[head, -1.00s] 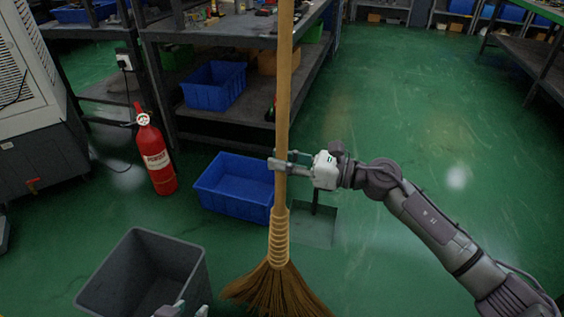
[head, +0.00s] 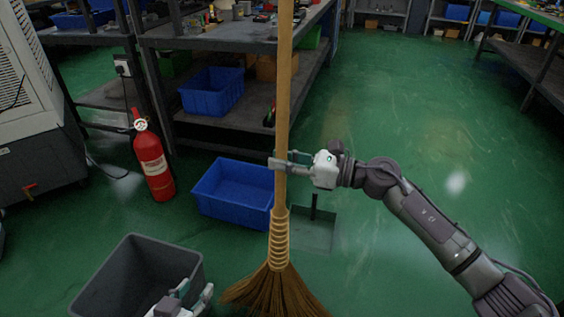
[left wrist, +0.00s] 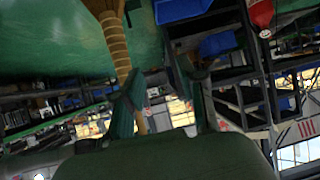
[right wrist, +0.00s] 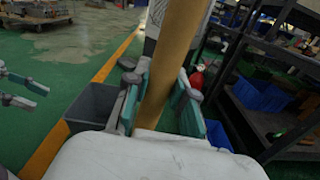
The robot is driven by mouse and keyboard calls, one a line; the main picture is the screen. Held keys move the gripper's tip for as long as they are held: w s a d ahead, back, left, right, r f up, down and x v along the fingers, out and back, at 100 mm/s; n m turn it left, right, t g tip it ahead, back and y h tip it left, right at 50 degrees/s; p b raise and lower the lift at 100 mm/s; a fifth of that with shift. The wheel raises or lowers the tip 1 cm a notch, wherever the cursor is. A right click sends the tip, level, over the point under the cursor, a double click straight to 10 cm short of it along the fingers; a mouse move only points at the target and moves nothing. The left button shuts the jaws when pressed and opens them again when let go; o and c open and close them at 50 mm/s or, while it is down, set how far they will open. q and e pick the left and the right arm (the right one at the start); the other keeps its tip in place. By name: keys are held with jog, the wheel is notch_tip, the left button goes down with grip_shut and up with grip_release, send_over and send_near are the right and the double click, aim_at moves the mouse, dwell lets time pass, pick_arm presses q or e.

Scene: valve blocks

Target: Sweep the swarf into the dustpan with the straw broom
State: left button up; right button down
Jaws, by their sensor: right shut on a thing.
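The straw broom (head: 280,235) stands upright in the head view, its bristles spread near the floor. My right gripper (head: 282,162) is shut on the broom's wooden handle, which also runs between its fingers in the right wrist view (right wrist: 170,70). My left gripper (head: 195,292) is open and empty, low beside the grey bin and left of the bristles. The left wrist view shows its fingers apart (left wrist: 165,110) with the broom (left wrist: 113,40) beyond. The dustpan (head: 318,236) lies behind the broom, partly hidden, its dark handle upright. I cannot make out any swarf.
A grey bin (head: 128,275) stands at the lower left. A blue crate (head: 232,190) is on the floor behind the broom, with a red fire extinguisher (head: 152,160) left of it. Shelving (head: 165,105) stands behind. The green floor on the right is clear.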

jog(key=shift+w+d+r+b, duration=0.15)
jog(key=shift+w+b, duration=0.2)
jog(key=shift+w, duration=0.05)
pick_arm(q)
jog(key=r, duration=0.1)
jog(key=w+r+t, duration=0.2)
jog(key=shift+w+d+r+h, duration=0.1)
jog(key=shift+d+r+h, duration=0.05)
jog(key=shift+d+h, duration=0.2)
jog(key=shift+d+r, duration=0.1)
pick_arm(e)
jog(key=shift+w, duration=0.1)
jog(key=shift+w+d+b, duration=0.2)
jog(key=shift+w+b, duration=0.25)
jog(key=shift+b, duration=0.1)
jog(key=shift+w+d, duration=0.1)
jog(key=shift+w, duration=0.2)
pick_arm(q)
notch_tip(320, 180, up, 13)
jog(key=d+t+h+b, duration=0.2)
jog(key=t+h, duration=0.1)
jog(key=t, duration=0.6)
jog(key=shift+s+r+m+t, duration=0.2)
jog(key=shift+s+m+t, duration=0.1)
jog(key=shift+s, duration=0.1)
pick_arm(e)
jog(key=shift+w+d, duration=0.2)
jog(key=shift+w, duration=0.3)
jog(key=shift+w+d, duration=0.15)
jog(key=shift+w, duration=0.35)
